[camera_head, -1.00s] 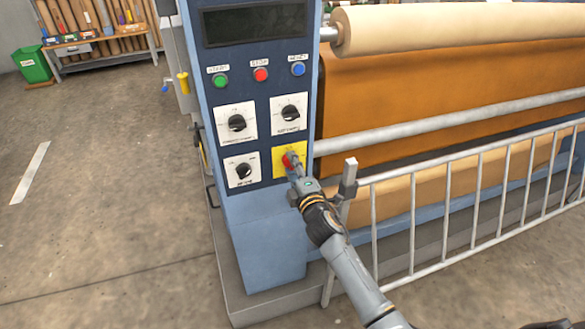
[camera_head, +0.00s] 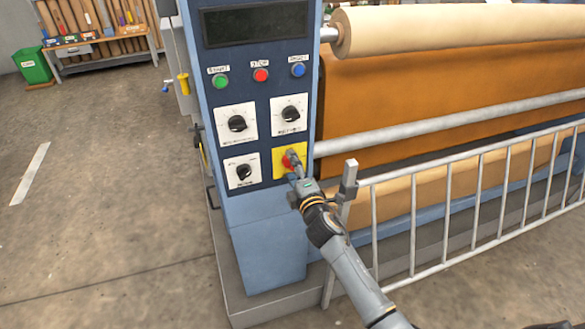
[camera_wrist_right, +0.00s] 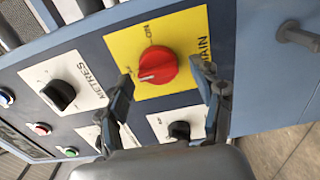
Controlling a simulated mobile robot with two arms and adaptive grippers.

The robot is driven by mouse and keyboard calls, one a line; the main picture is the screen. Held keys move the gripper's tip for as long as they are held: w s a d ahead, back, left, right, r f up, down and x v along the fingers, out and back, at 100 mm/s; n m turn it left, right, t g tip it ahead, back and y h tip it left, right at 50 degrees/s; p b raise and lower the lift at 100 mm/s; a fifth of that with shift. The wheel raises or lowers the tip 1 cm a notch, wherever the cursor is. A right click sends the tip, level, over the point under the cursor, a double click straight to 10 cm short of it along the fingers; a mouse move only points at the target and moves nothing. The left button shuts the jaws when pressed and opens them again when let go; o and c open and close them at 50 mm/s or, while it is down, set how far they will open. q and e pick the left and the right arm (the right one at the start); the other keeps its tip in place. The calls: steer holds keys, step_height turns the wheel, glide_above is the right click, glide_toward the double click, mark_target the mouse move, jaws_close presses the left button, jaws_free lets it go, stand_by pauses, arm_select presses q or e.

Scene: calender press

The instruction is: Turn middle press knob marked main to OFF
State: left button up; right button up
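The red main knob (camera_head: 288,160) sits on a yellow plate (camera_head: 278,171) at the lower right of the blue press panel. In the right wrist view the knob (camera_wrist_right: 158,65) shows a short white line on its lower left, away from the "ON" print. The "MAIN" print is at the plate's right; a small marking at its left is hard to read. My right gripper (camera_head: 295,166) is at the knob. In the wrist view its fingers (camera_wrist_right: 164,88) are apart, one on each side of the knob; contact cannot be told. My left gripper is out of view.
Black dials (camera_head: 237,123) sit left of and above the yellow plate. Green, red and blue buttons (camera_head: 261,75) are higher up. A metal railing (camera_head: 414,215) with an end post (camera_head: 349,180) stands right beside my right arm. Open floor lies to the left.

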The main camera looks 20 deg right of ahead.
steer(key=s, duration=1.2)
steer(key=shift+d, duration=0.25)
steer(key=s+f+m+g, duration=0.3)
steer(key=s+f, duration=0.2)
steer(key=f, duration=0.7)
steer(key=s+d+f+m+g, duration=0.1)
steer(key=s+f+m+g, duration=0.3)
steer(key=f, duration=0.8)
steer(key=s+f+m+g, duration=0.15)
steer(key=s+f, duration=0.35)
steer(key=f, duration=0.6)
steer(key=s+f+m+g, duration=0.2)
steer(key=s+f, duration=0.4)
steer(key=s, duration=0.5)
steer(key=s+d+f+m+g, duration=0.1)
steer(key=s+f+m+g, duration=0.2)
steer(key=s+f, duration=0.3)
steer(key=s+d+f+m+g, duration=0.1)
steer(key=s+f, duration=0.5)
steer(key=s, duration=1.1)
steer(key=shift+d+f+m+g+h, duration=0.2)
steer(key=shift+m+g+h, duration=0.1)
steer(key=shift+m+g, duration=0.75)
